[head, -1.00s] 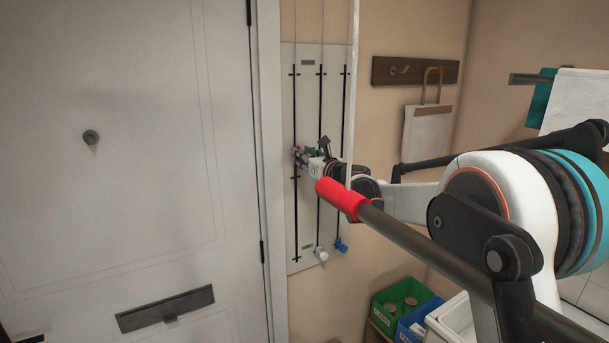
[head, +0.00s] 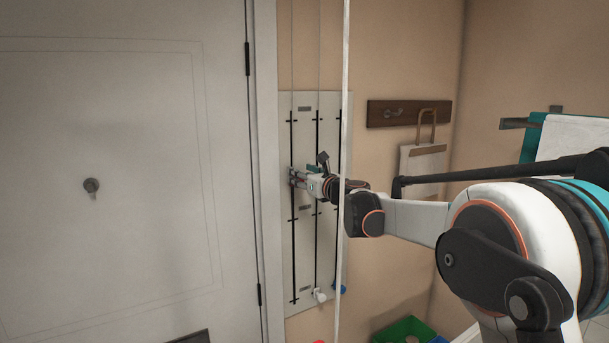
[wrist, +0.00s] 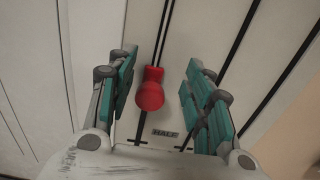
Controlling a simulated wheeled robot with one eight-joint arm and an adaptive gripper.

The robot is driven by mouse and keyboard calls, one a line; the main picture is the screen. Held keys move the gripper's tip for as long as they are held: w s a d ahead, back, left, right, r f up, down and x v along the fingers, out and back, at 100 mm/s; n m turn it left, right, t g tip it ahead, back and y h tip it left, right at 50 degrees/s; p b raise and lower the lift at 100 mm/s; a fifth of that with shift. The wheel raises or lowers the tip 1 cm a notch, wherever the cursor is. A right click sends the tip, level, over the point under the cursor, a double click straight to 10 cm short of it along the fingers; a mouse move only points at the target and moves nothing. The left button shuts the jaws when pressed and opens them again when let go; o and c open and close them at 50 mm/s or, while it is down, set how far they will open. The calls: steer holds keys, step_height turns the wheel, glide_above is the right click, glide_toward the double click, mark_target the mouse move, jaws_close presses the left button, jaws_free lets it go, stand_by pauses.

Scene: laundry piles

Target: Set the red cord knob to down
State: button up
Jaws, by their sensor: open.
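The red cord knob (wrist: 151,91) hangs on the left slot of a pale wall panel (head: 303,255), seen in the wrist view just above the "HALF" label (wrist: 165,133). My gripper (wrist: 158,88) is open, with teal-padded fingers on either side of the knob and a visible gap to each. In the head view my gripper (head: 292,178) is at the panel's left slot, in its upper half, and largely hides the red knob.
A white knob (head: 320,296) and a blue knob (head: 340,287) sit low on the other two slots. A white door (head: 130,240) stands left. A rack with a hanging bag (head: 425,165) is right of the panel. A green bin (head: 405,329) stands below.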

steer(key=f+b, duration=0.4)
steer(key=f, duration=0.6)
steer(key=f+b, duration=0.5)
steer(key=f, duration=0.5)
steer(key=f+b, duration=0.4)
steer(key=f, duration=0.6)
steer(key=shift+s+a+f+b, duration=0.1)
steer(key=shift+a+f+b, duration=0.05)
steer(key=shift+a+b, duration=0.15)
steer(key=shift+o, duration=0.2)
steer(key=shift+d, duration=0.1)
